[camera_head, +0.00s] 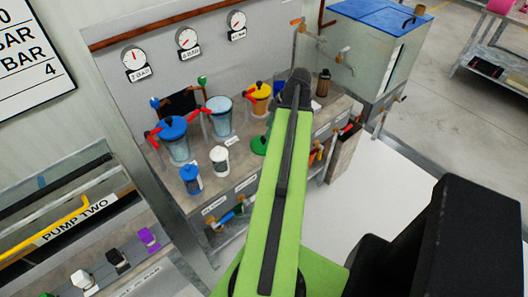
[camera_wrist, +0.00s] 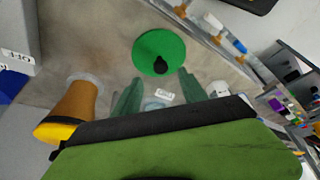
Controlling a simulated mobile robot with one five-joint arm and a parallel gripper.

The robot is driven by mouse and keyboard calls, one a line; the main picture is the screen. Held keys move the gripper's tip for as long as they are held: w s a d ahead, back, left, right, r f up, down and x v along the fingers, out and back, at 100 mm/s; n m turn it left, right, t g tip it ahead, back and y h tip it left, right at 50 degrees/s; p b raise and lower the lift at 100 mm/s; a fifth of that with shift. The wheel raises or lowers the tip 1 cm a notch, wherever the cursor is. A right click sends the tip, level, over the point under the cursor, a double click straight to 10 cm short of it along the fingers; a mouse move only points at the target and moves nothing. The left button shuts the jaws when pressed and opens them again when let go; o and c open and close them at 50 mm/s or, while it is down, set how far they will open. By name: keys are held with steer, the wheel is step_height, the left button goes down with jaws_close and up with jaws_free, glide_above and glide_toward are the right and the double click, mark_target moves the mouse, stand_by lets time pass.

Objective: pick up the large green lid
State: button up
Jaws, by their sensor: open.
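The large green lid (camera_wrist: 150,45) is a flat round disc with a black knob (camera_wrist: 160,66), lying on the grey worktop in the wrist view. In the head view only part of the green lid (camera_head: 259,146) shows beside my green arm, which covers the rest. My gripper (camera_wrist: 157,92) is open, with its two green fingers apart. The lid's knob appears just beyond the gap between the fingertips, and nothing is held. In the head view my gripper is hidden behind my arm.
A yellow-topped container (camera_head: 260,97) stands near the lid; it also shows in the wrist view (camera_wrist: 72,108). A blue-lidded jar (camera_head: 174,135), a clear jar (camera_head: 219,114) and a small white-lidded jar (camera_head: 219,159) stand to the left. A gauge panel (camera_head: 160,90) rises behind.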

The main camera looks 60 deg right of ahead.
mark_target(264, 142)
steer(key=b+x, duration=0.5)
steer(key=shift+s+a+f, duration=0.1)
steer(key=shift+f, duration=0.1)
steer(key=shift+r, duration=0.15)
jaws_close()
stand_by(1.1)
